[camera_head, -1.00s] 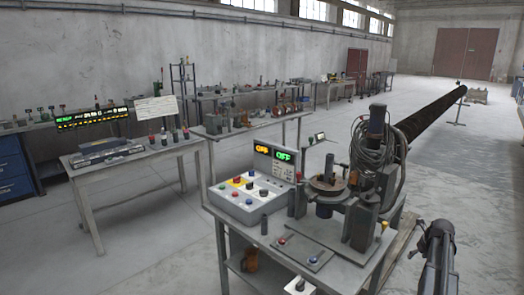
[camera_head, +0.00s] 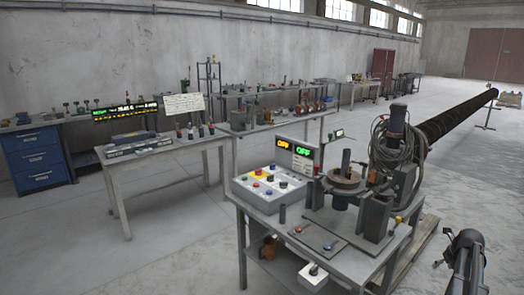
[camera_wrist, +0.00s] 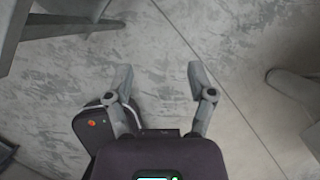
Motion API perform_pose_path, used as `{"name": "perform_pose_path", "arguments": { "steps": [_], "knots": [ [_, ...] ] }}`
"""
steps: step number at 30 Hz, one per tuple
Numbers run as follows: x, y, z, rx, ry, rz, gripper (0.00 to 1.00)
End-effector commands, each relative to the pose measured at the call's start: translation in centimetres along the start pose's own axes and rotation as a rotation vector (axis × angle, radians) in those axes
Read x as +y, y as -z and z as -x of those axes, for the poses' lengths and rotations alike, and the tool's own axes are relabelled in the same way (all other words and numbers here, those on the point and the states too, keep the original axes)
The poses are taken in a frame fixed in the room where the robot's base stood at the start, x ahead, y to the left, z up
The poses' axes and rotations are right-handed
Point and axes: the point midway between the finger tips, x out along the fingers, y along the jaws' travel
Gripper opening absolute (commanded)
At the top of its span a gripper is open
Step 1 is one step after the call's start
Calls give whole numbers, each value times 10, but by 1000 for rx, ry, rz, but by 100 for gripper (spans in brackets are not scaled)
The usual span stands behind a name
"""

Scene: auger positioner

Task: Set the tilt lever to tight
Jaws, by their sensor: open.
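The auger positioner (camera_head: 375,180) stands on a grey metal bench, with a cable-wrapped motor column and a round turntable (camera_head: 344,180). A small lever with a yellow tip (camera_head: 398,218) shows at its right side; I cannot tell whether it is the tilt lever or how it is set. No label for tight can be read. My gripper (camera_wrist: 158,80) is open and empty above bare floor in the wrist view, its fingers apart. My dark arm shows at the lower right of the head view, apart from the bench.
A control box (camera_head: 272,189) with coloured buttons and displays reading OFF sits on the bench (camera_head: 290,254). A long dark auger (camera_head: 455,120) runs to the back right. Another table (camera_head: 165,155) stands at left, beyond clear floor. A wooden pallet (camera_head: 418,256) lies right of the bench.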

Motion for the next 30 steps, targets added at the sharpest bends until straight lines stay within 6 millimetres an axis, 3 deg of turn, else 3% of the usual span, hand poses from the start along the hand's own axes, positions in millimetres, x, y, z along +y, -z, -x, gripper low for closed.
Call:
{"name": "perform_pose_path", "arguments": {
  "steps": [11,17,23,30],
  "knots": [
    [26,1,2,17,-12,140,71],
    [56,0,2,32,-28,283,71],
    [101,0,4,51,-55,496,71],
    [187,8,12,79,-114,920,71]
  ]
}}
